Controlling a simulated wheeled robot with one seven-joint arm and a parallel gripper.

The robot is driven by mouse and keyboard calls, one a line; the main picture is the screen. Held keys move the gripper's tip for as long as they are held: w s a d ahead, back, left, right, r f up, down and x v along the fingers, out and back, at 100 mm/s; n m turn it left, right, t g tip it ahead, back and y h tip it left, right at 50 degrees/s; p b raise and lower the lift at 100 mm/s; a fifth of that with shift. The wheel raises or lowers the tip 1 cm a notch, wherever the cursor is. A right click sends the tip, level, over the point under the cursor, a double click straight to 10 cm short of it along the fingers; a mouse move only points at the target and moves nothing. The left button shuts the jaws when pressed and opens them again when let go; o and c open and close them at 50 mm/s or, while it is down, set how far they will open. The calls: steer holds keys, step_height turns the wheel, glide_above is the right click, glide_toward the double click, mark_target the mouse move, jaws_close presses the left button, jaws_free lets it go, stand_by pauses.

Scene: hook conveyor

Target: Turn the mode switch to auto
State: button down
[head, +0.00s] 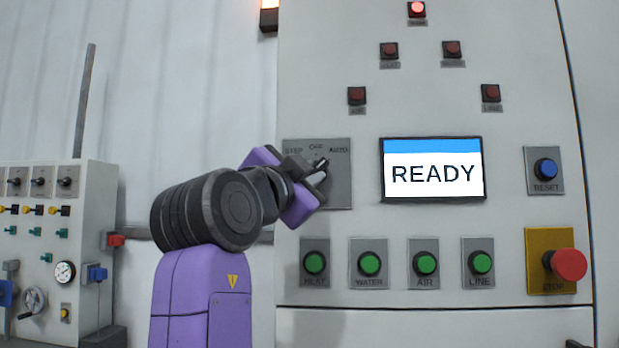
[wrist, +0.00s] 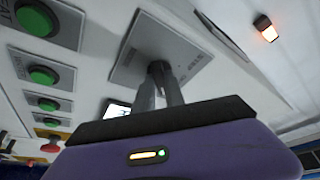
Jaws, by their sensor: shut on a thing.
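The mode switch plate (head: 338,195) is grey, marked STEP, OFF and AUTO, on the upright panel left of the screen. My gripper (head: 318,172) reaches it from the left, with its fingers at the switch knob. In the wrist view my gripper (wrist: 163,85) is shut on the dark knob (wrist: 158,67), in front of the plate (wrist: 135,60). In the head view the knob (head: 322,162) shows a tip pointing up and right, toward the AUTO label. My fingers and hand hide most of it.
The screen (head: 433,175) reads READY. Below are several green buttons (head: 370,263), and a red stop button (head: 569,264) on a yellow plate stands at the lower right. A blue reset button (head: 545,169) is at the right. One lamp (head: 416,9) at the top glows red.

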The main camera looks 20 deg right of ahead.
stand_by(0.4)
steer(key=c, duration=1.4)
jaws_free()
steer(key=b+v, duration=0.1)
steer(key=v, duration=0.6)
steer(key=shift+s+a, duration=0.25)
steer(key=shift+s, duration=0.05)
